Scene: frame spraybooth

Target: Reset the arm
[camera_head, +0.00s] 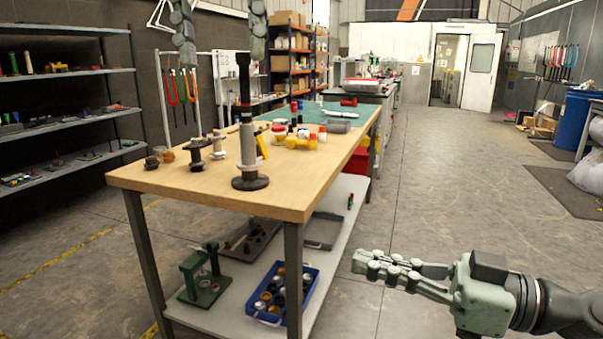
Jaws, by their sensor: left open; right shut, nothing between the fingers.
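My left gripper (223,60) hangs down from the top edge, its two grey fingers wide apart, with nothing seen held between them. A tall grey and black upright stand (248,150) with a round black base is on the wooden table. The dark top of its rod reaches up between the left fingertips in the picture; whether it touches them I cannot tell. My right gripper (362,262) comes in from the lower right, pale green and grey, its fingers together and empty. It is over the floor, right of the table. The left palm and arm are out of frame.
The wooden table (150,181) carries small dark fittings (196,153), yellow and white jars (297,141) and a green mat. On its lower shelf are a blue crate (314,290) and a green frame (204,292). Shelves line the left wall.

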